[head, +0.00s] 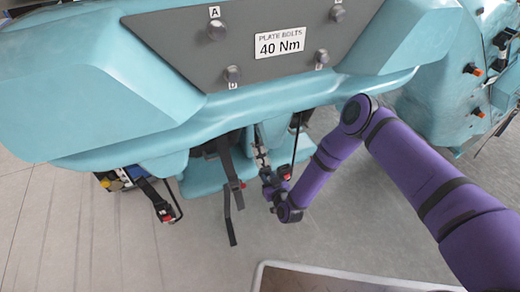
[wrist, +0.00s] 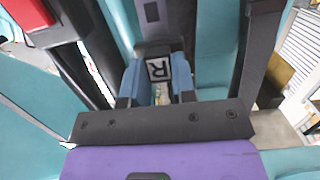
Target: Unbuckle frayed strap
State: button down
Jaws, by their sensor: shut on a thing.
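My gripper (wrist: 157,84) has blue finger pads closed on a dark grey piece marked with a white "R" (wrist: 158,68). This piece continues up into a dark strap (wrist: 152,40) with a pale, rough-looking patch near the top. In the head view my gripper (head: 264,176) is under the front edge of the teal seat body, at a strap with pale patches (head: 260,150). I cannot tell whether the held piece is joined to a buckle. A red buckle part (wrist: 28,14) is at upper left in the wrist view.
A plain dark strap (head: 231,185) hangs just left of my gripper, and another red-ended buckle (head: 166,216) hangs further left. A grey plate (head: 262,45) with bolts and a "40 Nm" label is above. A second teal car (head: 440,105) stands right. The floor below is mostly clear.

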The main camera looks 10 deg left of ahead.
notch_tip(320, 180, down, 9)
jog(key=c, duration=0.8)
grip_release()
jog(key=shift+c, duration=0.2)
jog(key=shift+s, duration=0.1)
jog(key=v, duration=1)
jog(key=shift+s+d, duration=0.25)
jog(key=shift+r, duration=0.1)
